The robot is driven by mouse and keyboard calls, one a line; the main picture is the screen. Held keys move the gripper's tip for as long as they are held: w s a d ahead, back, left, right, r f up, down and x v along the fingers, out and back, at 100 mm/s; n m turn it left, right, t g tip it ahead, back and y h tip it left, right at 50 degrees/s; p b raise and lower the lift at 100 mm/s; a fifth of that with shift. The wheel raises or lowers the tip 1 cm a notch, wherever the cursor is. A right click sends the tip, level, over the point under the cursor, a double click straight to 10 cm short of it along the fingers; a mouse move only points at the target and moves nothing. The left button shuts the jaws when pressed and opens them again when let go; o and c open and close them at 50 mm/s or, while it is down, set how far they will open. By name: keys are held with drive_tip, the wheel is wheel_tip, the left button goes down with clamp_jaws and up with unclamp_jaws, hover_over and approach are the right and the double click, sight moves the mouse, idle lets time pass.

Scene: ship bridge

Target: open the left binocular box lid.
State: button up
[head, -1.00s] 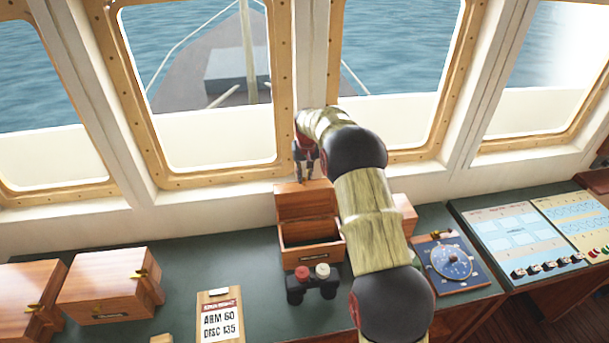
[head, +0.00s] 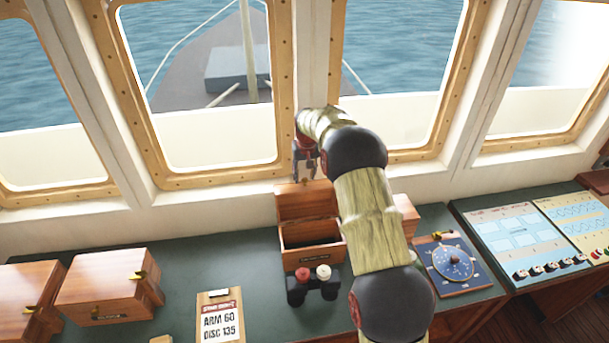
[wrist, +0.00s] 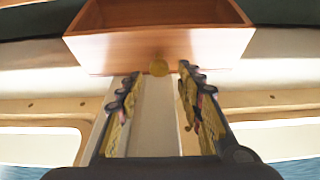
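A wooden box (head: 312,257) in the middle of the console has its lid (head: 305,203) standing up at the back, open, with a dark interior showing. My gripper (head: 304,178) is just above the lid's top edge. In the wrist view the two fingers are apart with nothing between them, and my gripper (wrist: 157,90) faces the lid (wrist: 215,48) and its small brass catch (wrist: 159,68). I cannot tell whether a finger touches the lid. Black binoculars (head: 312,287) with one red and one pale eyepiece stand before the box.
Two shut wooden boxes (head: 110,287) (head: 25,300) with brass catches are at the left. A clipboard (head: 219,318) lies left of the binoculars. A wooden thing (head: 404,214) is partly hidden behind my arm. A dial panel (head: 452,262) lies right. Windows rise close behind the lid.

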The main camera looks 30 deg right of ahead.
drive_tip(key=shift+w+f, duration=0.15)
drive_tip(key=shift+f, duration=0.05)
drive_tip(key=v, duration=1.2)
